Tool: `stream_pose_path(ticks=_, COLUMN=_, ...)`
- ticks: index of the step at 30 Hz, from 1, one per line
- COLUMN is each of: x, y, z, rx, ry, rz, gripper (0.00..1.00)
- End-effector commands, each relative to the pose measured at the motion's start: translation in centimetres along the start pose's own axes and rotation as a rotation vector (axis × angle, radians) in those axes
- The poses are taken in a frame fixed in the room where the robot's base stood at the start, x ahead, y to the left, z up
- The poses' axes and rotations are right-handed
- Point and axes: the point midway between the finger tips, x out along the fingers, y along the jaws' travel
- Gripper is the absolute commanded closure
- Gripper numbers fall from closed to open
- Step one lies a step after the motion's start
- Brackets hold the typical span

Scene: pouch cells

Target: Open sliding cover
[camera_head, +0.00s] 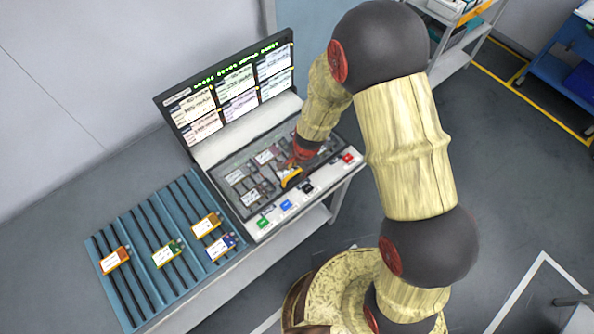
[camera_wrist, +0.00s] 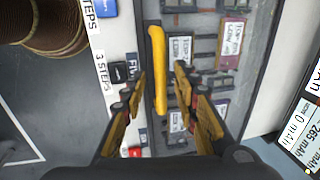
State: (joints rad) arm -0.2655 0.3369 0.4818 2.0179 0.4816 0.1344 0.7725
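The sliding cover (camera_head: 262,176) looks dark and see-through and lies over the bay of the test station. Its yellow handle (camera_head: 291,178) is near the bay's front edge. In the wrist view the yellow handle (camera_wrist: 158,70) is a long bar running up the picture between my fingers. My gripper (camera_wrist: 160,76) is open, one finger on each side of the handle, with visible gaps. In the head view my gripper (camera_head: 293,165) is over the handle, partly hidden by my arm. Whether the fingertips reach down to handle height is unclear.
Pouch cells with labels (camera_wrist: 230,42) lie under the cover. Coloured buttons, such as a green one (camera_head: 263,221) and a red one (camera_head: 348,157), line the front panel. A display panel (camera_head: 235,88) stands behind. A blue rack (camera_head: 137,224) with several cells is at left.

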Motion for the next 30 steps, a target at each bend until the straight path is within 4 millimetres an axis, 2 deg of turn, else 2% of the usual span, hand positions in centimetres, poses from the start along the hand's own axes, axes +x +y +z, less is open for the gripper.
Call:
stream_pose_path(ticks=10, x=0.5, y=-0.02, z=-0.01, rx=0.0, ry=0.0, rz=0.0, gripper=0.7)
stream_pose_path(ticks=26, x=0.48, y=-0.01, z=-0.01, rx=0.0, ry=0.0, rz=0.0, gripper=0.99)
stream_pose_path(ticks=30, x=0.48, y=-0.01, z=-0.01, rx=0.0, ry=0.0, rz=0.0, gripper=1.0)
